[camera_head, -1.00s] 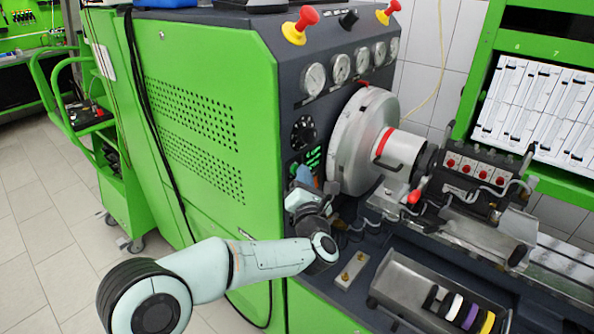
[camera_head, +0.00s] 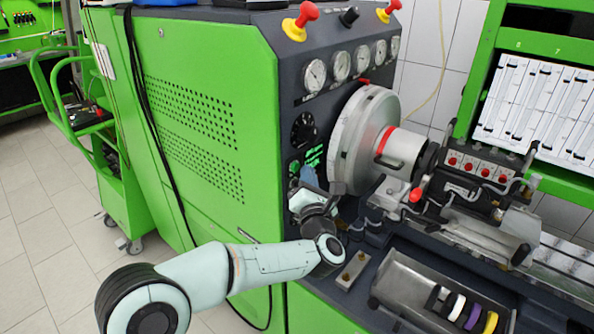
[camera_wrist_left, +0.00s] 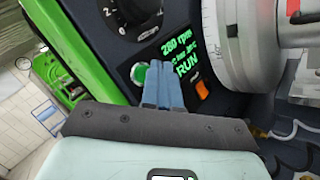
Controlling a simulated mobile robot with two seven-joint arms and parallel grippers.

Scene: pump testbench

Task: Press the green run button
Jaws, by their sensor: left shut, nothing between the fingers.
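The round green run button (camera_wrist_left: 139,73) is on the dark control panel, beside the left edge of my fingers in the wrist view. It also shows small in the head view (camera_head: 294,167). My left gripper (camera_wrist_left: 165,66) is shut and empty, its blue-grey fingertips pointing at the panel just right of the button. In the head view the same gripper (camera_head: 308,174) is in front of the panel, below the display. I cannot tell whether the fingertips touch the panel. The display (camera_wrist_left: 180,55) is lit with green text reading 280 rpm and RUN. My right gripper is out of view.
An orange switch (camera_wrist_left: 202,90) is right of my fingers. A black dial (camera_head: 303,130) is above the display. The large metal flywheel (camera_head: 368,140) stands close on the right. A tray with coloured rings (camera_head: 397,283) lies in front.

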